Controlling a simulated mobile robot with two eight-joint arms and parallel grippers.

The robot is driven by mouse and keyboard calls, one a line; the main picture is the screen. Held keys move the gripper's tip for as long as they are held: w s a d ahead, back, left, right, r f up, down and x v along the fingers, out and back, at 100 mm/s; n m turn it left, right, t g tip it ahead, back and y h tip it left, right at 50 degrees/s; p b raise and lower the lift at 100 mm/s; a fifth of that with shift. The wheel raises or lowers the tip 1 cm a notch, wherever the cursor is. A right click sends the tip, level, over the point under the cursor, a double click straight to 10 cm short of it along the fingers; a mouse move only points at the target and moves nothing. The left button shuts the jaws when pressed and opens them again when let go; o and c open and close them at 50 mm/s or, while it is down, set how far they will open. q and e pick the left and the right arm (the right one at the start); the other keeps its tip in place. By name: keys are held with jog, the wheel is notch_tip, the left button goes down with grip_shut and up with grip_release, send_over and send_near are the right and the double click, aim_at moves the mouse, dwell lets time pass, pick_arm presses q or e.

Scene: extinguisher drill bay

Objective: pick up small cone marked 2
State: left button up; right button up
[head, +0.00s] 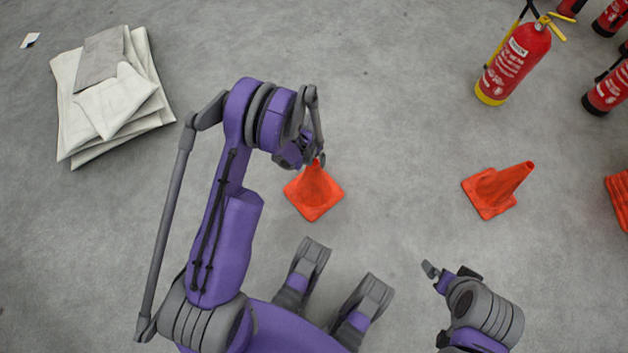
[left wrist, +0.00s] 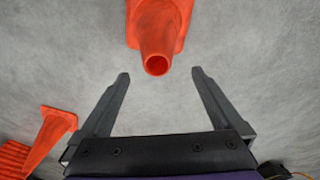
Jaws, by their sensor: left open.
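An orange cone (head: 314,196) stands upright on the grey floor near the middle of the head view. In the left wrist view the same cone (left wrist: 157,30) is at the top, its open tip toward me. My left gripper (left wrist: 160,74) is open, and the cone's tip is just ahead of the gap between its fingertips. In the head view the left gripper (head: 316,160) is at the cone's top, partly hidden by its arm. A second orange cone (head: 500,189) stands to the right. I see no number on either cone. My right gripper (head: 447,275) is low on the right, away from the cones.
More orange cones (head: 618,198) show at the right edge. A red extinguisher with a yellow base (head: 515,62) stands at the upper right, with several others beyond. Folded pale cloths (head: 110,95) lie at the upper left. The floor between is clear.

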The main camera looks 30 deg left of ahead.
pick_arm(q)
jog(key=b, duration=0.2)
send_over(314, 179)
jog(key=w+a, duration=0.2)
jog(key=w, duration=0.1)
notch_tip(314, 179, down, 7)
jog(key=shift+s+r, duration=0.1)
jog(key=shift+r, duration=0.05)
grip_shut()
